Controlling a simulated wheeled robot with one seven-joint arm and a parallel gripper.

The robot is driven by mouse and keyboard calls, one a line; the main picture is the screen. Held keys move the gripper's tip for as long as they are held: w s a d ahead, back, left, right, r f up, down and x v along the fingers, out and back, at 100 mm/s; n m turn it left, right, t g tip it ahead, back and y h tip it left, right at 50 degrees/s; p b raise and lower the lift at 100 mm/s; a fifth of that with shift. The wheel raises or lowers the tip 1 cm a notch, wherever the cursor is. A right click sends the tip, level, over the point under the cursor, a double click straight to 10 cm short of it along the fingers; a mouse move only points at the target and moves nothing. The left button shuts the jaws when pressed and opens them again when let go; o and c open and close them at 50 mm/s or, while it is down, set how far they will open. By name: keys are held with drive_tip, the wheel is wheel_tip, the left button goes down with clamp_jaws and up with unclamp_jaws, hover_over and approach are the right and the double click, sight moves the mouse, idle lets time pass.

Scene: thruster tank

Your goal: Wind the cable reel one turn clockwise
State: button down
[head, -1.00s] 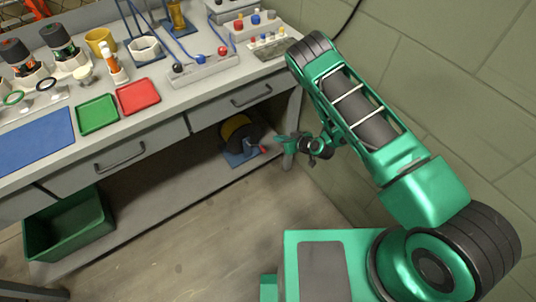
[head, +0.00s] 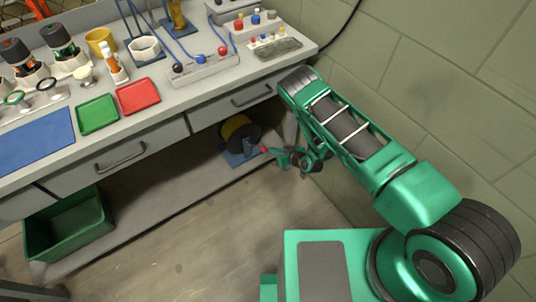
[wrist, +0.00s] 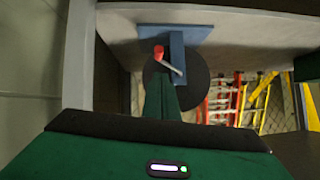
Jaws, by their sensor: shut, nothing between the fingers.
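The cable reel (head: 236,128) stands on the lower shelf under the bench, a dark disc with a yellow drum on a blue base (head: 233,158). Its red crank knob (head: 263,149) points toward my arm. In the wrist view the reel's black disc (wrist: 197,90), blue stand (wrist: 177,46), pale crank arm (wrist: 172,68) and red knob (wrist: 158,52) all show. My gripper (head: 272,151) is just right of the knob. In the wrist view its green fingers (wrist: 160,80) are together and empty, pointing at the crank with their tips near the knob. Whether they touch it I cannot tell.
The bench drawers (head: 230,104) hang above the reel. A bench leg (head: 291,128) stands close beside my forearm, and the block wall (head: 440,80) is to the right. A green bin (head: 68,232) sits at the left of the shelf. The floor in front is clear.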

sight(264, 151)
drive_tip(key=w+a+f, duration=0.1)
drive_tip(key=a+f, duration=0.1)
drive_tip(key=f, duration=0.1)
drive_tip(key=w+f, duration=0.1)
drive_tip(key=f, duration=0.1)
drive_tip(key=shift+w+a, duration=0.3)
drive_tip(key=shift+a, duration=0.1)
drive_tip(key=shift+w+a+f, duration=0.1)
drive_tip(key=shift+f, duration=0.4)
drive_tip(key=shift+a+f, duration=0.1)
